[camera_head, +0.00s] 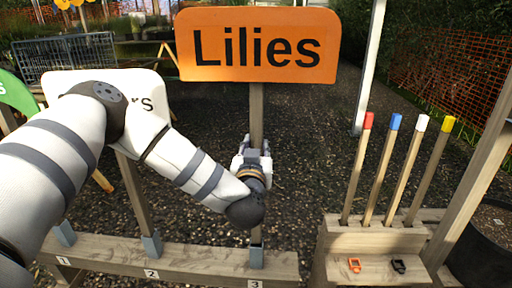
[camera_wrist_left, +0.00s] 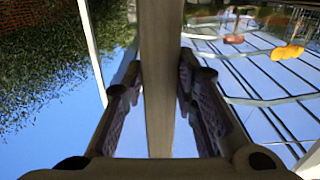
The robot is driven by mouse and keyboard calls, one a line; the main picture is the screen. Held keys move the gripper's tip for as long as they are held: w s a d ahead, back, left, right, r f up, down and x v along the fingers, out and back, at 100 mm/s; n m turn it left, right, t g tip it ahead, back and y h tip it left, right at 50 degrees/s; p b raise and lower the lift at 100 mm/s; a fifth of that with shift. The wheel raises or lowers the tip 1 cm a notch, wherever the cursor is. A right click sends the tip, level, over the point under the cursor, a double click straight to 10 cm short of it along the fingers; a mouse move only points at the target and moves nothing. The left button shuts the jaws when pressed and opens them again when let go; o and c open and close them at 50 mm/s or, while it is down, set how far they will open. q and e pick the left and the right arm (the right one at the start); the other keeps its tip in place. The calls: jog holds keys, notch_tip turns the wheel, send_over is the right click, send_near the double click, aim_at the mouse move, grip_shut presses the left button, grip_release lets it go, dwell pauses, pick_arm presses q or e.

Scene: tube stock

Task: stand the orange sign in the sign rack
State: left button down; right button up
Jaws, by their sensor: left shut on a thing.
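The orange sign (camera_head: 258,45) reads "Lilies" and stands upright on a wooden post. My left gripper (camera_head: 252,152) is shut on this post below the board. In the left wrist view the post (camera_wrist_left: 160,80) runs between the two fingers (camera_wrist_left: 160,105). The sign rack (camera_head: 200,262) is a wooden beam with grey metal sockets, numbered 1, 2 and 3. The post's lower end lines up with socket 3 (camera_head: 256,257); my arm hides part of it, and I cannot tell how deep it sits. My right gripper is not in view.
A white sign (camera_head: 146,98) stands in socket 2, partly hidden by my arm. A green sign (camera_head: 15,95) stands at the left edge. A wooden stand (camera_head: 345,240) at right holds several colour-tipped stakes. A black pot (camera_head: 485,235) stands at far right.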

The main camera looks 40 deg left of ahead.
pick_arm(q)
jog(key=shift+r, duration=0.15)
jog(key=shift+p, duration=0.35)
jog(key=shift+f, duration=0.25)
jog(key=shift+f+b, duration=0.35)
jog(key=shift+f, duration=0.35)
jog(key=shift+f+b, duration=0.4)
jog(key=shift+f, duration=1.25)
